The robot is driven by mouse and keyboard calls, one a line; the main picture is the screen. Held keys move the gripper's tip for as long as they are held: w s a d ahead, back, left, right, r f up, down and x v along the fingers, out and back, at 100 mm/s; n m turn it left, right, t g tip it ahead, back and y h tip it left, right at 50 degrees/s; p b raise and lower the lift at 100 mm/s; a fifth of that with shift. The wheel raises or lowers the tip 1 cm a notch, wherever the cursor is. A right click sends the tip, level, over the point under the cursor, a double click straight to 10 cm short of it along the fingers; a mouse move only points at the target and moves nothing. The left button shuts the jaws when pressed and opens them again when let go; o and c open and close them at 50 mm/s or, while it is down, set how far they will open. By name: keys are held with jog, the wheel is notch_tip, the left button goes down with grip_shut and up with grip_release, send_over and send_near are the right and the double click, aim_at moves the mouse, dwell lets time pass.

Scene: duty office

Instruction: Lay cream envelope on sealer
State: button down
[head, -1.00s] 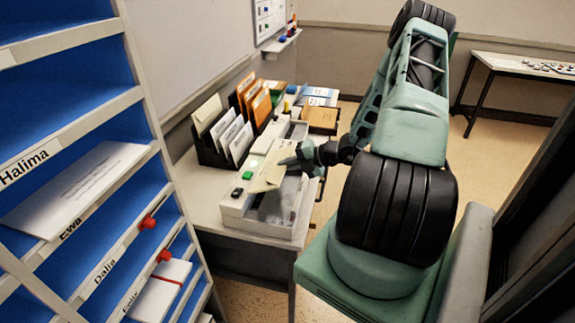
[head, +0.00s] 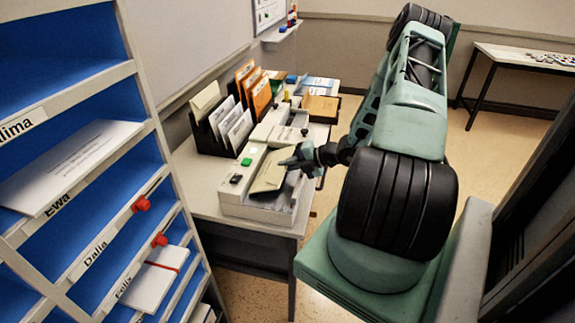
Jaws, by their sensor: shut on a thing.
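The cream envelope (head: 269,176) is in my gripper (head: 291,163), at the near end of the desk. It is over the white sealer (head: 258,207), a long low machine with a green button on its left part. I cannot tell whether the envelope touches the sealer's bed or is held just above it. My gripper is shut on the envelope's right edge, and the fingertips are small and partly hidden in this view.
A black rack (head: 207,137) of white, cream and orange envelopes stands behind the sealer. A blue pigeonhole shelf (head: 85,170) with red knobs fills the left. A second table (head: 520,60) stands far right.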

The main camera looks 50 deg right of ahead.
jog(key=c, duration=1.5)
grip_release()
jog(key=b+v, duration=0.2)
jog(key=v, duration=1.5)
jog(key=shift+s+d, duration=0.15)
jog(key=shift+s, duration=0.05)
